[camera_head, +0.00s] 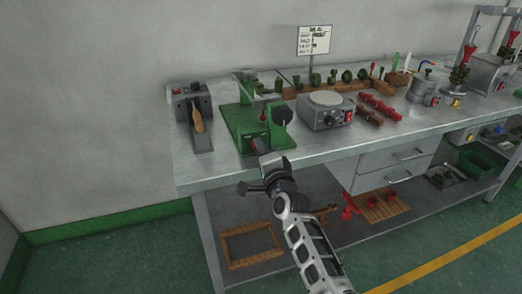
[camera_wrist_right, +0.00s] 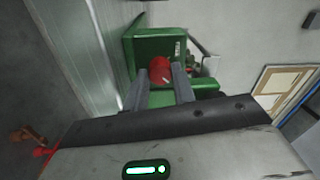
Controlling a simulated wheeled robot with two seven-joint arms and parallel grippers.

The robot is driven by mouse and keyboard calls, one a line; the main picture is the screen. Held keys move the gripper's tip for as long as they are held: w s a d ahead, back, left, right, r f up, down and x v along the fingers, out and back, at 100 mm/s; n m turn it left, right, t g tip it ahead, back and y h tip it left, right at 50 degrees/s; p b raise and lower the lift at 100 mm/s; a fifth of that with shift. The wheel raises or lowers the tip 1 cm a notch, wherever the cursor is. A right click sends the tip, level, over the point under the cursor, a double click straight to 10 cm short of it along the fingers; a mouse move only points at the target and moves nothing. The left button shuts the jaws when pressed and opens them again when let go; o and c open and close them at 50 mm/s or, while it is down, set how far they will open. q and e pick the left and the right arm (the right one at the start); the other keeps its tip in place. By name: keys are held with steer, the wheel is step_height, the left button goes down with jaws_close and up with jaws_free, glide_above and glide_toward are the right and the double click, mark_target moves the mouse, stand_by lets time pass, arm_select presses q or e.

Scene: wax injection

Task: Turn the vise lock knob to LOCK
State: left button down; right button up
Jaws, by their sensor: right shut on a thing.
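My right gripper (camera_head: 259,148) reaches up to the front of the machine. In the right wrist view its two fingers (camera_wrist_right: 164,84) are on either side of the red knob, shut on it. The fingers hide part of the knob, and I cannot read any lock marking. My left gripper is not in view.
A grey device with a wooden handle (camera_head: 198,121) stands left of the machine. A grey box with a round plate (camera_head: 325,112) stands to its right. A wooden rack of green pieces is behind. A wooden frame (camera_head: 250,245) lies on the lower shelf.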

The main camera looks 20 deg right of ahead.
stand_by(0.5)
steer(key=o, duration=1)
steer(key=shift+f, duration=0.1)
